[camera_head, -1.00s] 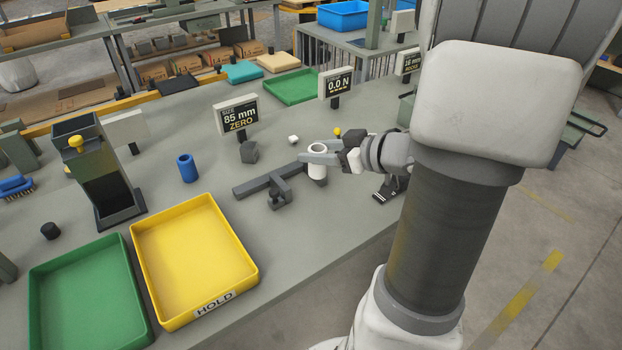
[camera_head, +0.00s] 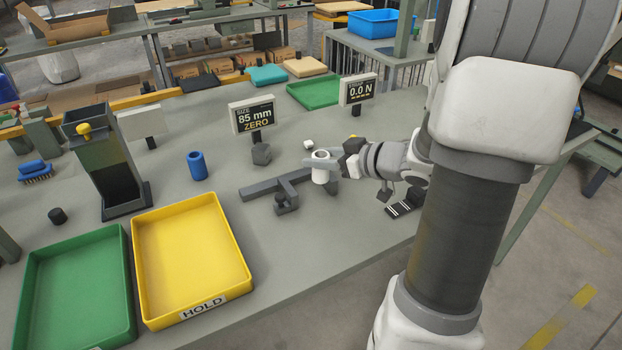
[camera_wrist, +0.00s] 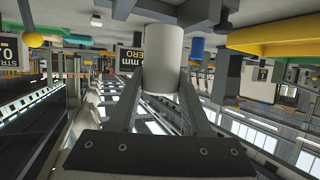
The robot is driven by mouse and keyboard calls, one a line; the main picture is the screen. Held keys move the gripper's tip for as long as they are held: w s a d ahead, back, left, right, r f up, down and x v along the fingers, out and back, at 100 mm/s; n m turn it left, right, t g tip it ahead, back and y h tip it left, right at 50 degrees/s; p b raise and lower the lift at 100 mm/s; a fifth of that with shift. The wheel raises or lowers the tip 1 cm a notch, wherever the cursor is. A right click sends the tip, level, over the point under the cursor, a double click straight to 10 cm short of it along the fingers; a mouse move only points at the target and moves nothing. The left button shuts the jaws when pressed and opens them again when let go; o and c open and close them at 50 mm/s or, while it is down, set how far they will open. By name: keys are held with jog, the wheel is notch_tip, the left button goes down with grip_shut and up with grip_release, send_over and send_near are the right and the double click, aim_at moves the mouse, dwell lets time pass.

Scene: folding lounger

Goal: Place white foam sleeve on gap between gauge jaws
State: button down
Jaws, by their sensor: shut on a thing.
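The white foam sleeve (camera_head: 320,168) is an upright hollow white cylinder; it also shows in the wrist view (camera_wrist: 163,58). My gripper (camera_head: 324,163) is shut on it, one finger on each side. The grey gauge (camera_head: 262,190) lies on the bench, a long bar with a block-like jaw (camera_head: 286,199) at its front.
A sign reading 85 mm ZERO (camera_head: 253,116) and a 0.0 N sign (camera_head: 358,90) stand behind. A blue cylinder (camera_head: 197,166), a dark grey block (camera_head: 261,154) and a small white piece (camera_head: 308,145) are nearby. A yellow HOLD tray (camera_head: 240,276) and green tray (camera_head: 124,309) are at front left.

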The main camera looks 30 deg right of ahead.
jog(key=shift+w+a+f+b, duration=0.1)
jog(key=shift+w+f+b, duration=0.45)
jog(key=shift+f, duration=0.5)
jog(key=shift+w+a+f+b, duration=0.15)
jog(key=shift+w+f+b, duration=0.15)
jog(key=shift+w+f, duration=0.55)
jog(key=shift+w+a+f+b, duration=0.1)
jog(key=shift+w+f+b, duration=0.35)
jog(key=shift+f, duration=0.75)
jog(key=shift+f, duration=0.25)
jog(key=shift+c, duration=1.7)
grip_release()
jog(key=shift+r, duration=0.2)
jog(key=shift+s+d+r, duration=0.1)
jog(key=shift+s+r, duration=0.05)
jog(key=shift+r, duration=0.05)
jog(key=p+v, duration=0.3)
jog(key=v, duration=0.8)
jog(key=shift+s, duration=0.3)
